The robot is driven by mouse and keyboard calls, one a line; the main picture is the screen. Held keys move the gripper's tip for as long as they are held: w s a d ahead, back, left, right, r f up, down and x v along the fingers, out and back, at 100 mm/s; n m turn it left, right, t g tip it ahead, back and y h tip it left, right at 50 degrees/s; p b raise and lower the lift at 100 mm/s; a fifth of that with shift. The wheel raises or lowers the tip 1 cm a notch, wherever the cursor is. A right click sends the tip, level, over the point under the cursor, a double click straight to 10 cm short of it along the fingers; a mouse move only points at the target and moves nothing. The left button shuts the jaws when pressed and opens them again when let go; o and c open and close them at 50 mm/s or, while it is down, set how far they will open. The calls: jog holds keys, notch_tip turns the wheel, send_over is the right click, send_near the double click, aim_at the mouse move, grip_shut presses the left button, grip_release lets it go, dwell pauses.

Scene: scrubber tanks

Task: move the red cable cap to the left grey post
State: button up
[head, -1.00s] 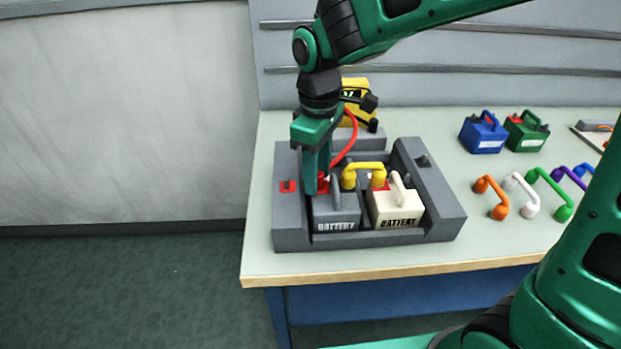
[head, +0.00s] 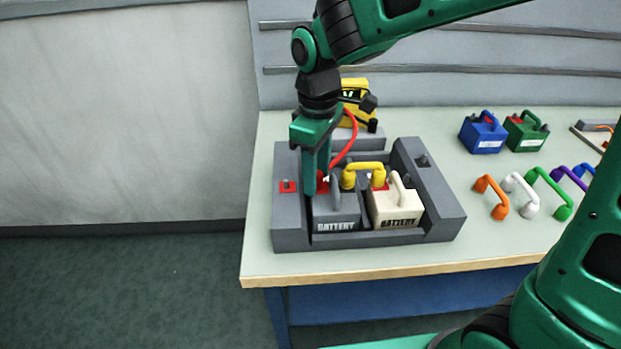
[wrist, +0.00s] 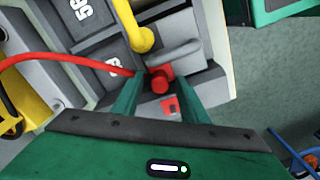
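The red cable cap (wrist: 160,82) is between my gripper's fingertips (wrist: 160,77) in the wrist view, with both fingers close against its sides. In the head view my gripper (head: 317,190) points down at the left side of the grey battery (head: 336,212), and its fingers hide most of the cap. The red cable (head: 347,150) curves from the yellow device to the cap. A red square with a small dark middle (head: 287,187), likely the left post, is on the tray's left wall, just left of my gripper. It also shows in the wrist view (wrist: 170,106).
The grey tray (head: 440,198) also holds a white battery (head: 397,208). A yellow connector (head: 363,168) bridges the batteries beside my gripper. The yellow device (head: 357,90) stands behind. Blue (head: 482,135) and green (head: 526,133) batteries and several coloured connectors lie at right.

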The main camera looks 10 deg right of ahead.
grip_shut()
jog(key=shift+r, duration=2.95)
